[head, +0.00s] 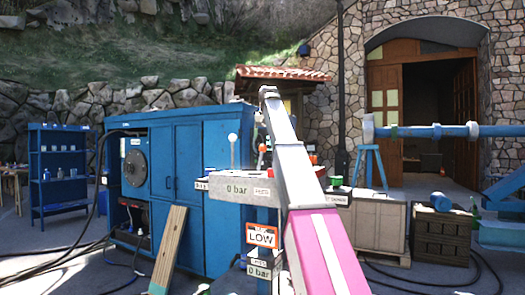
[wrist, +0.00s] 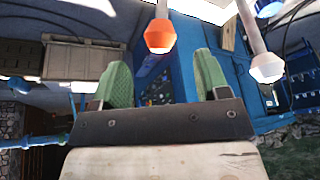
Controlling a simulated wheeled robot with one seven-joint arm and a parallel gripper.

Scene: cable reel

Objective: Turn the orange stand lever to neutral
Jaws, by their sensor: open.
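The orange stand lever shows in the wrist view as an orange faceted knob (wrist: 160,36) on a pale rod. In the head view its small orange-red knob (head: 262,148) shows just left of my arm, which hides part of the area. My gripper (wrist: 162,62) has two green fingers, spread apart and empty. The orange knob lines up with the gap between them, just past the fingertips; I cannot tell the exact distance. A white-knobbed lever (wrist: 267,67) is right of the fingers, and also shows upright in the head view (head: 233,140).
A blue cabinet (head: 190,160) stands behind the stand. A wooden board (head: 169,248) leans in front of it. Wooden crates (head: 378,222) stand right of my arm, with a blue pipe (head: 430,131) beyond. Cables lie on the ground at left and right.

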